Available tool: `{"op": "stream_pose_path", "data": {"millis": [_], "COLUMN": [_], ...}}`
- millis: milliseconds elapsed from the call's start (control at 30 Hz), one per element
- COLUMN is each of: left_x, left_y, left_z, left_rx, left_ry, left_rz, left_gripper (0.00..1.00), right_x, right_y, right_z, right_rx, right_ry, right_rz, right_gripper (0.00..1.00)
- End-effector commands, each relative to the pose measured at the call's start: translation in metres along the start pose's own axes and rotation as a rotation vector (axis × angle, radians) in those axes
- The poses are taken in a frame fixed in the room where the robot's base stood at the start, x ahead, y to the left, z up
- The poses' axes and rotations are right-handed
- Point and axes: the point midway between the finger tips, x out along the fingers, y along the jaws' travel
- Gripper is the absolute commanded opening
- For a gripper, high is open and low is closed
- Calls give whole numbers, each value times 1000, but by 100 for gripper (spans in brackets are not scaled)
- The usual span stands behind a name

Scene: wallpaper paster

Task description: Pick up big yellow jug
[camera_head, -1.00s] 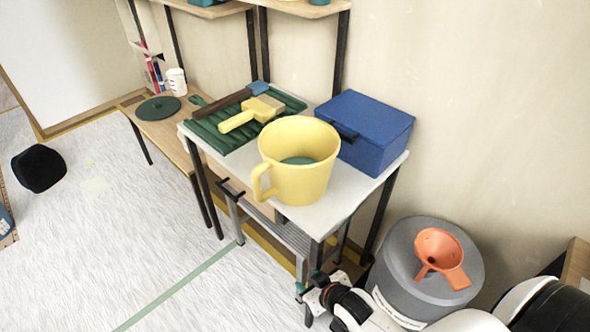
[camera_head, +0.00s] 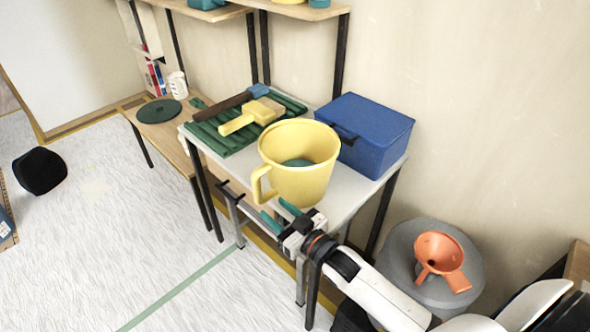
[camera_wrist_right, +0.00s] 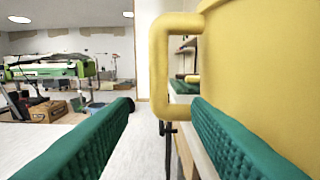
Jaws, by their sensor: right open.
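The big yellow jug (camera_head: 300,165) stands upright on the white table (camera_head: 350,192), near its front edge. Its handle (camera_head: 259,184) faces front left, and something dark teal shows inside the jug. My right gripper (camera_head: 279,214) is open and empty, just in front of the jug and low beside its handle. In the right wrist view the jug (camera_wrist_right: 260,60) fills the right side, and its handle (camera_wrist_right: 158,70) shows between the two green fingers (camera_wrist_right: 165,130), ahead of them. I cannot tell whether any finger touches the jug. My left gripper is not in view.
A blue box (camera_head: 372,135) stands right behind the jug. A yellow brush (camera_head: 250,117) lies on a green ribbed tray (camera_head: 215,138) to the left. An orange funnel (camera_head: 442,258) rests on a grey bucket (camera_head: 405,270) at the right. The floor in front is clear.

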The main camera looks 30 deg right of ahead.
Motion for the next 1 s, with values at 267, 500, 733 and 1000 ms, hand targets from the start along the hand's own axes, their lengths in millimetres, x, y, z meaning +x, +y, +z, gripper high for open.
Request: {"op": "stream_pose_path", "data": {"millis": [267, 500, 733, 1000], "left_x": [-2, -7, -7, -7], "left_y": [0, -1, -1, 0], "left_z": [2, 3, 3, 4], "left_rx": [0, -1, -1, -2], "left_ry": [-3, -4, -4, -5], "left_rz": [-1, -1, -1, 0], "left_gripper": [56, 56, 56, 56], "right_x": [27, 62, 75, 75], "right_y": [0, 2, 2, 2], "right_z": [1, 4, 2, 2], "right_rx": [0, 0, 1, 0], "right_ry": [1, 0, 3, 3], "right_rz": [-1, -1, 0, 0], "right_gripper": [44, 44, 44, 24]}}
